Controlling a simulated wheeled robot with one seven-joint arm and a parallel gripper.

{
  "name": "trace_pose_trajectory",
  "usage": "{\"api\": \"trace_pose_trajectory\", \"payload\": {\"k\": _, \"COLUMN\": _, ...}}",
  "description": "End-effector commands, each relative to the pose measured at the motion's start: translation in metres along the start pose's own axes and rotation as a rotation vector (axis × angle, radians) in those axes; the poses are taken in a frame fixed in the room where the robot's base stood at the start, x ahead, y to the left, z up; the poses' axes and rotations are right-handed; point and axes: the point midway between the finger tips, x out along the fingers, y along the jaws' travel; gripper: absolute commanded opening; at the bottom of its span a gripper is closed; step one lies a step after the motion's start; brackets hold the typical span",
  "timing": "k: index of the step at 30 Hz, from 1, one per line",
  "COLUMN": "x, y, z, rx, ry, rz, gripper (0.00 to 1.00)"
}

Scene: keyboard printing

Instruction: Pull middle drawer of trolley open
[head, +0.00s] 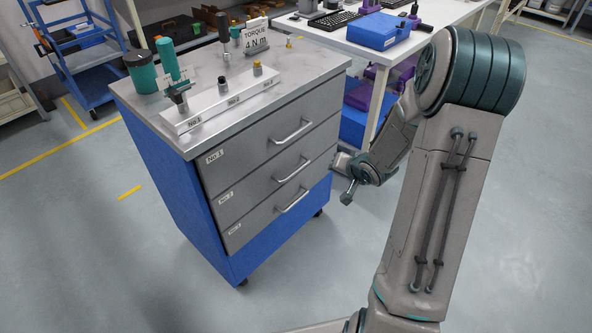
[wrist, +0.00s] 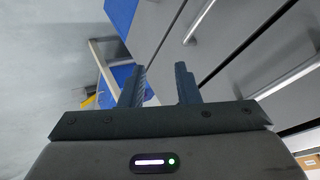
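The trolley (head: 211,230) is blue with a grey top and three grey drawers, labelled No.1 to No.3. The middle drawer (head: 246,193) has a silver bar handle (head: 291,170), and all three drawer fronts look flush and shut. My gripper (head: 341,177) hangs to the right of the drawer fronts, near the middle handle's height and apart from it. In the wrist view its two fingers (wrist: 160,75) stand apart with nothing between them. Drawer fronts and two bar handles show there, one handle (wrist: 199,21) ahead and right of the fingers; which drawers these are I cannot tell.
A white table (head: 405,45) with blue cases is behind my arm. The floor before the drawers is clear.

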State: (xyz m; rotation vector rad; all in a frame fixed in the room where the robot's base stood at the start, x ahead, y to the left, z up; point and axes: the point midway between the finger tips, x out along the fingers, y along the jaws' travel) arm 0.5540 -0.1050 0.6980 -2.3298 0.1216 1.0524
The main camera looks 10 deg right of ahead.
Motion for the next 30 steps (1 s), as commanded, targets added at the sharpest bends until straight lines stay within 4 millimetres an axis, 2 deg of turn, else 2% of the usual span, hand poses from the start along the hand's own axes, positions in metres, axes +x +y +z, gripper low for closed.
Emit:
{"api": "trace_pose_trajectory", "payload": {"k": 1, "x": 0.016, "y": 0.009, "z": 0.008, "rx": 0.065, "ry": -0.008, "rz": -0.064, "gripper": 0.29}}
{"api": "trace_pose_trajectory", "payload": {"k": 6, "x": 0.046, "y": 0.012, "z": 0.028, "rx": 0.298, "ry": -0.033, "rz": -0.33, "gripper": 0.29}}
{"api": "trace_pose_trajectory", "payload": {"k": 10, "x": 0.052, "y": 0.011, "z": 0.04, "rx": 0.454, "ry": -0.064, "rz": -0.506, "gripper": 0.29}}
{"api": "trace_pose_trajectory", "payload": {"k": 15, "x": 0.051, "y": 0.009, "z": 0.047, "rx": 0.579, "ry": -0.094, "rz": -0.652, "gripper": 0.29}}
{"api": "trace_pose_trajectory", "payload": {"k": 22, "x": 0.06, "y": 0.0, "z": 0.047, "rx": 0.612, "ry": -0.107, "rz": -0.697, "gripper": 0.29}}
{"api": "trace_pose_trajectory", "payload": {"k": 30, "x": 0.103, "y": -0.033, "z": 0.043, "rx": 0.61, "ry": -0.107, "rz": -0.694, "gripper": 0.29}}
